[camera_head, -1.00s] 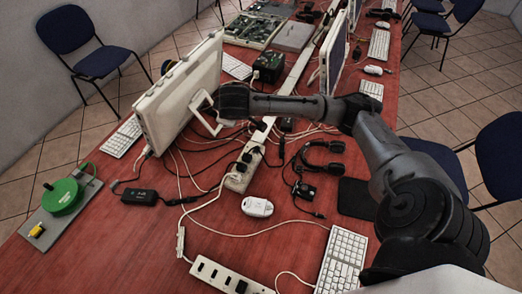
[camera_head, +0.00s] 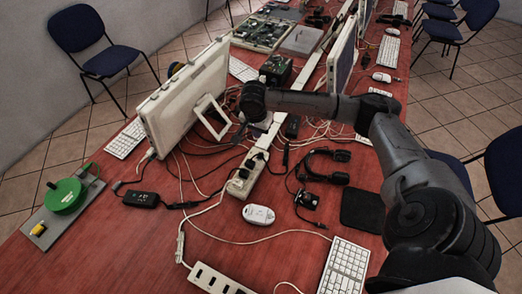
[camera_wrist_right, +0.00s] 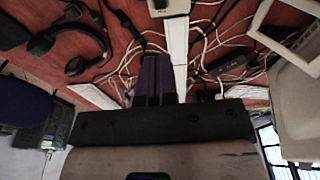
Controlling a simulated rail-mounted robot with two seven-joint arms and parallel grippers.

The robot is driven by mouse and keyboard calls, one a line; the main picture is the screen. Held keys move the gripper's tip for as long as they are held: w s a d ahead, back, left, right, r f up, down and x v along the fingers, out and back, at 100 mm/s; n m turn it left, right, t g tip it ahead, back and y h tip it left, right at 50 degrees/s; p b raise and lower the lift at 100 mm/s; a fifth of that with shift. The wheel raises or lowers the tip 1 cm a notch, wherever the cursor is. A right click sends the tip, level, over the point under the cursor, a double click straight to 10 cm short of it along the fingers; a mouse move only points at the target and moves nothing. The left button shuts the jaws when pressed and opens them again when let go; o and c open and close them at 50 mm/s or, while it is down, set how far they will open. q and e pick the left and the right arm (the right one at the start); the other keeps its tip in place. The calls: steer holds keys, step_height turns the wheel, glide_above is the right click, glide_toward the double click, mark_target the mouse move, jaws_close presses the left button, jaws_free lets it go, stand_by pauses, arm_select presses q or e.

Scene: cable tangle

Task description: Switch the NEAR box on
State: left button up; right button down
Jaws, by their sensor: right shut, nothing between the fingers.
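Two white power boxes lie on the red table. The nearer one (camera_head: 213,280), at the bottom edge of the head view, has a row of dark sockets and is partly cut off. The other (camera_head: 245,177) lies mid-table with plugs in it. I cannot tell for certain which one is the NEAR box, nor a switch's state. My right gripper (camera_head: 240,132) points down beyond the mid-table box, beside the monitor stand. In the wrist view its dark fingers (camera_wrist_right: 154,62) are together and empty, above white cables. My left gripper is not in view.
A monitor (camera_head: 185,98) stands left of the right gripper. A headset (camera_head: 328,165), a white mouse (camera_head: 258,214) and a keyboard (camera_head: 344,266) lie to the right. A green reel (camera_head: 65,195) sits far left.

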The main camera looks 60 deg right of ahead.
mark_target(261, 153)
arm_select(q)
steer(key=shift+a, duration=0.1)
arm_select(e)
steer(key=shift+f, duration=0.1)
stand_by(0.3)
arm_select(q)
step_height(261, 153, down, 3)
steer(key=b, duration=0.3)
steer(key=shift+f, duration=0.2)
arm_select(e)
steer(key=f, duration=0.4)
steer(key=d+f, duration=0.1)
steer(key=f, duration=0.3)
steer(key=d+f, duration=0.1)
steer(key=f, duration=0.3)
steer(key=shift+f, duration=0.1)
arm_select(q)
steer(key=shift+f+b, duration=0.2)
steer(key=shift+b, duration=0.2)
arm_select(e)
steer(key=shift+f, duration=0.75)
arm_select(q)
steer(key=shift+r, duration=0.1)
arm_select(e)
steer(key=shift+w, duration=0.1)
